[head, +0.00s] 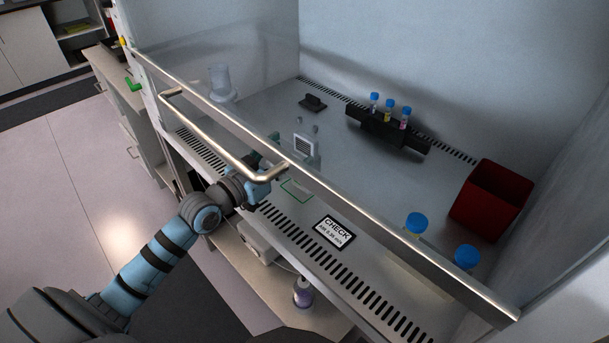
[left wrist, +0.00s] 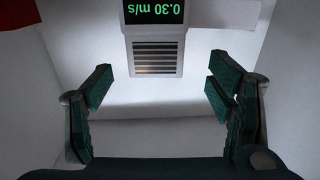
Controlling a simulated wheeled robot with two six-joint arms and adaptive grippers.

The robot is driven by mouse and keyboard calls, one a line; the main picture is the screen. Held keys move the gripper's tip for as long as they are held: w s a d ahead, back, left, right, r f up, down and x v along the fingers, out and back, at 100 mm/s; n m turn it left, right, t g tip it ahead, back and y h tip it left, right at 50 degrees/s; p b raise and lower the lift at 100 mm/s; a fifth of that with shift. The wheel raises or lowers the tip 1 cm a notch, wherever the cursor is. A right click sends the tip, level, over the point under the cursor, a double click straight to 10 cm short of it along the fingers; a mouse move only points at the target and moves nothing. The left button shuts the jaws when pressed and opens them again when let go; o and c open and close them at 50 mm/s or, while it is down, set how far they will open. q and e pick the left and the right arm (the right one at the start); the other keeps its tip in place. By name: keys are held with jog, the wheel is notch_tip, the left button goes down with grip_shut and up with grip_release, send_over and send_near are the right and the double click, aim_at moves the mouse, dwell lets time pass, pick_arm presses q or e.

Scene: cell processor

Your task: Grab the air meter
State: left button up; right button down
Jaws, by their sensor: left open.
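The air meter (head: 304,146) is a small white device with a slatted vent, standing upright on the cabinet's work surface just behind the front glass. In the left wrist view the air meter (left wrist: 155,57) is upside down, with a green "0.30 m/s" reading on its dark display. My left gripper (left wrist: 160,88) is open and empty. Its green finger pads lie to either side of the meter's vent in that view, apart from it. In the head view my left gripper (head: 278,158) reaches under the sash handle, partly hidden by it. My right gripper is not in view.
The metal sash bar and its handle (head: 226,140) cross above my left wrist. A black rack (head: 385,131) with blue-capped tubes stands at the back, a red bin (head: 490,199) at the right. A "CHECK" label (head: 335,231) and green outline (head: 297,190) lie near the front grille.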

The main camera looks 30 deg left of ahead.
pick_arm(q)
jog(key=x, duration=0.5)
jog(key=shift+w+d+r+b, duration=0.1)
jog(key=shift+d+b, duration=0.25)
jog(key=shift+b, duration=0.05)
jog(key=shift+a, duration=0.1)
jog(key=c, duration=0.8)
grip_shut()
jog(key=shift+r, duration=0.1)
